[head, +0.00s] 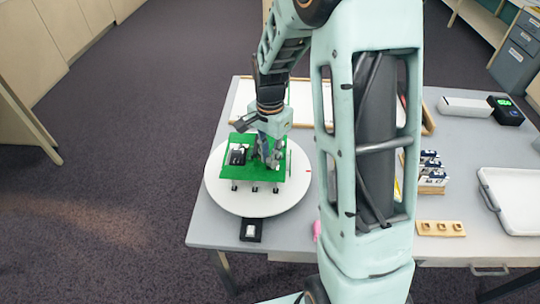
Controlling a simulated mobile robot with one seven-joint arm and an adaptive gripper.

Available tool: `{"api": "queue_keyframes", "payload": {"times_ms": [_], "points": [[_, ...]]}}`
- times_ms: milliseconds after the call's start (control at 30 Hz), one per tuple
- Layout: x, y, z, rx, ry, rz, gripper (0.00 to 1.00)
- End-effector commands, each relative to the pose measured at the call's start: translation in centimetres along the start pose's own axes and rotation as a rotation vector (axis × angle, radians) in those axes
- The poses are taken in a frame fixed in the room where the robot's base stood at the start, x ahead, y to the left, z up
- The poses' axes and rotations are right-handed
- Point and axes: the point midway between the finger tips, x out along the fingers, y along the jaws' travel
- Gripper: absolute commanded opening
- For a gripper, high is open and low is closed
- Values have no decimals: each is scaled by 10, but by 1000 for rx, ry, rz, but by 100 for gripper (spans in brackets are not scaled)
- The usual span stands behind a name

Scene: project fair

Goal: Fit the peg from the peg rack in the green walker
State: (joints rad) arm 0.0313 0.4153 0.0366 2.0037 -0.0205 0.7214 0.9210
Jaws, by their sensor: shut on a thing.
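The green walker (240,171) is a flat green plate on short dark legs. It stands on a round white turntable (222,196) at the left of the table. A black block with a white top sits on the plate's left part. My gripper (269,160) points down over the plate's middle right, its fingers close to the plate. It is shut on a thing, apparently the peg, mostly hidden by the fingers. I cannot tell whether the peg is in a hole. A small wooden block with square holes (441,228), seemingly the peg rack, lies at the table's front right.
A white tray (514,213) lies at the right edge. A wooden holder with several white and dark blue parts (431,178) stands behind the rack. A black box with a green display (506,112) is at the back right. My arm hides the table's middle.

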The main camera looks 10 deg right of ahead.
Motion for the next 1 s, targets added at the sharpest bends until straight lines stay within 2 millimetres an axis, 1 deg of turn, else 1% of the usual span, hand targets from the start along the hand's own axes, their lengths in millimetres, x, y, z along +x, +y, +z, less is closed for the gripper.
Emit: {"api": "queue_keyframes", "payload": {"times_ms": [967,1000], "points": [[3,0,0,-1,0,0,3],[3,0,0,0,0,0,19]]}}
